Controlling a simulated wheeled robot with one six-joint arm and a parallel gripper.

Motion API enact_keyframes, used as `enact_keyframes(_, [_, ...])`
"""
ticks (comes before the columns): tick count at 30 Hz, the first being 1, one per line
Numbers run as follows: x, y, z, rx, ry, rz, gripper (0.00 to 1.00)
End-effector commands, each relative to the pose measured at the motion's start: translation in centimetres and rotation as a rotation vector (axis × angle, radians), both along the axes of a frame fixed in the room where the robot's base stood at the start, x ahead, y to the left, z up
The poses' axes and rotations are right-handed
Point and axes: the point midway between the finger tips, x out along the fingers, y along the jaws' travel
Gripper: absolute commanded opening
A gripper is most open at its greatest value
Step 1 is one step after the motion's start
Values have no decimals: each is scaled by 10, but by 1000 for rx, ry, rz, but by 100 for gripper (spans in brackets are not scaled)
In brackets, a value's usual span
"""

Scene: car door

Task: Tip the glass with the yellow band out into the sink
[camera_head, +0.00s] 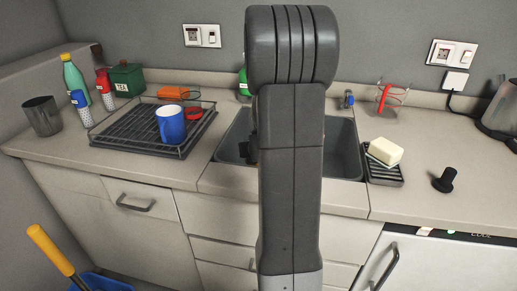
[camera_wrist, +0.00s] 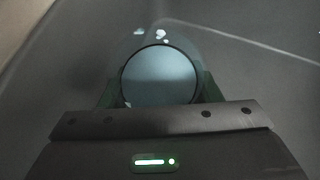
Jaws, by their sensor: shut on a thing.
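My gripper (camera_wrist: 160,88) is shut on a round, glass-like vessel (camera_wrist: 158,74), seen end-on between its two fingers in the wrist view. Its round face is smooth grey-blue, with a few pale highlights beyond the rim. No yellow band shows on it, and I cannot tell its tilt or whether it holds liquid. The grey sink (camera_head: 345,150) lies in the middle of the counter. My arm hides the sink's centre, my gripper and the held vessel in the head view. Plain grey surfaces with a pale edge line surround the vessel in the wrist view.
Left of the sink, a drying rack (camera_head: 120,130) holds a blue mug (camera_head: 171,124). Right of it, a sponge (camera_head: 385,151) rests on a ridged dish (camera_head: 384,172), near a black stopper-like object (camera_head: 445,180). A wire holder (camera_head: 390,97) stands behind. The right front counter is clear.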

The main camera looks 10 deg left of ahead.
Motion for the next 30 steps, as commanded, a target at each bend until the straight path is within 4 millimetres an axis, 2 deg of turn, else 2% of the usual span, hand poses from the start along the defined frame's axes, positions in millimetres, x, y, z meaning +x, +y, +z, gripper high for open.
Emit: enact_keyframes(30, [0, 0, 4, -30, 79, 0, 22])
